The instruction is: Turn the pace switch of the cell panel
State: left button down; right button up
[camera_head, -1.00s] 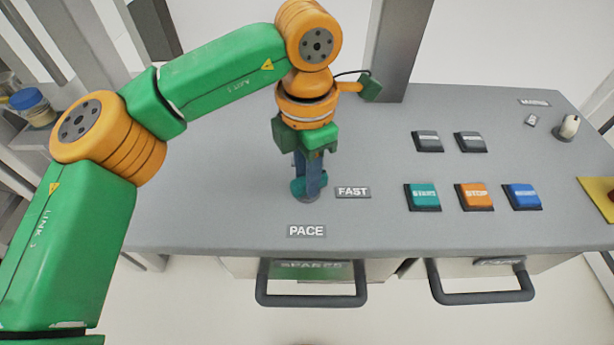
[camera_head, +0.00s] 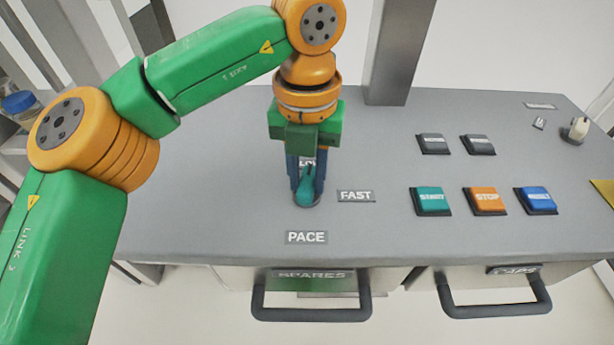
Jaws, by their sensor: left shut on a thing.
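The pace switch (camera_head: 307,191) is a teal knob on a dark round base, on the grey panel top (camera_head: 215,180) above the PACE label (camera_head: 306,237). Its narrow ridge runs away from me, towards a partly hidden label (camera_head: 307,162) of which only "LO" shows between the fingers. The FAST label (camera_head: 356,196) is just right of the knob. My left gripper (camera_head: 306,188) points down with one blue finger on each side of the knob, shut on it. My right gripper is out of view.
Teal START (camera_head: 431,200), orange STOP (camera_head: 485,200) and blue (camera_head: 536,200) buttons sit to the right, with two dark buttons (camera_head: 433,144) behind. A grey post (camera_head: 390,55) rises at the back. Drawer handles (camera_head: 312,313) jut out below the front edge.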

aim_at(307, 180)
pick_arm(q)
jog(key=shift+n, duration=1)
jog(key=c, duration=0.6)
grip_release()
jog(key=shift+c, duration=0.2)
notch_tip(307, 180, up, 7)
jog(key=shift+r+p, duration=0.1)
jog(key=shift+p, duration=0.5)
